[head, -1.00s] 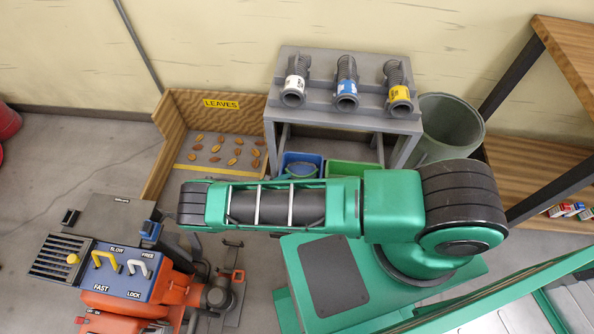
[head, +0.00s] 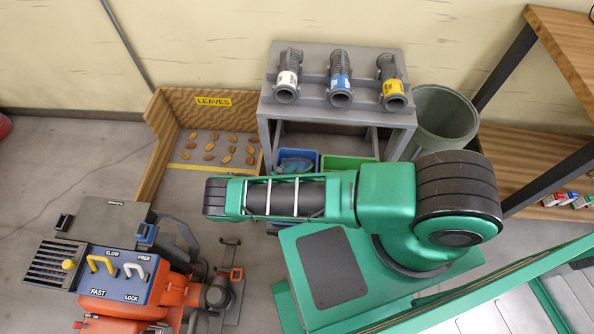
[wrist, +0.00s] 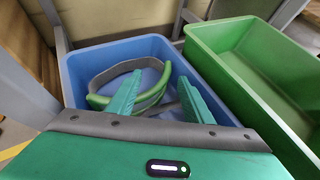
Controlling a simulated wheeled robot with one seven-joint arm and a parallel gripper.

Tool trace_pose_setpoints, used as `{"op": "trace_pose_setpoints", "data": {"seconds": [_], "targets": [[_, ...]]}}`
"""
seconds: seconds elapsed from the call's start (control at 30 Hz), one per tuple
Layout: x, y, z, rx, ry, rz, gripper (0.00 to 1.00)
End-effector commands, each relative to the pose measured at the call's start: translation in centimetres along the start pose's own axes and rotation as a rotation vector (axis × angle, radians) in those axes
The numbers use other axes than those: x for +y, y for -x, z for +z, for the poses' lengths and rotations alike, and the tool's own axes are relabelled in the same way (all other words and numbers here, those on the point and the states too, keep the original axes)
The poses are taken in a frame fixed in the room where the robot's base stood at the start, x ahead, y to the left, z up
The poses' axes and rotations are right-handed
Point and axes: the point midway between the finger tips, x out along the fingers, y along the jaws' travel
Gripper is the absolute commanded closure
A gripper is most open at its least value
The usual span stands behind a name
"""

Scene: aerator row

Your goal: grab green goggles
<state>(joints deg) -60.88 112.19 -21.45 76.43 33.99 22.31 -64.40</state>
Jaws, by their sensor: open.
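The green goggles (wrist: 152,98), a curved green band with a grey strap, lie inside the blue bin (wrist: 72,72) in the wrist view. My gripper (wrist: 160,80) is open, with its two green fingers pointing down into the bin. The left finger overlaps part of the goggles in the picture, and the right finger is to their right. No grip on the goggles shows. In the head view the blue bin (head: 313,156) is partly behind my arm, and my gripper cannot be made out clearly there.
An empty green bin (wrist: 238,75) stands right beside the blue one. Both are under a grey stand (head: 290,112) holding three ribbed hoses. A wooden leaves box (head: 162,118) is to the left, a grey-green barrel (head: 450,118) to the right. An orange machine (head: 178,290) is front left.

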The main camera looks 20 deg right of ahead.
Motion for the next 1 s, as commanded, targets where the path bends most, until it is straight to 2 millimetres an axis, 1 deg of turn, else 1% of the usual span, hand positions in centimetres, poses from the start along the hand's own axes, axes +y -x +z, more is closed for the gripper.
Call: {"op": "trace_pose_setpoints", "data": {"seconds": [0.03, 0.13, 0.33, 0.37, 0.4, 0.47, 0.5, 0.53, 0.57, 1.0], "targets": [[0.05, -0.78, -0.01, 0.000, -0.002, 0.000, 0.54], [0.03, -1.63, -0.02, 0.000, 0.000, 0.000, 0.54], [0.10, -1.72, -0.01, 0.001, 0.000, 0.001, 0.54], [0.09, -1.72, -0.01, 0.001, 0.000, 0.001, 0.56], [0.09, -1.72, -0.01, 0.001, 0.000, 0.001, 0.66], [0.09, -1.72, -0.01, 0.001, 0.000, 0.001, 0.80], [0.08, -1.71, -0.01, 0.001, 0.000, 0.001, 0.90], [0.08, -1.71, -0.02, 0.001, 0.000, 0.001, 0.97], [0.08, -1.71, -0.03, 0.001, 0.000, 0.001, 1.00], [0.13, -1.61, -0.04, 0.004, 0.000, 0.002, 1.00]]}}
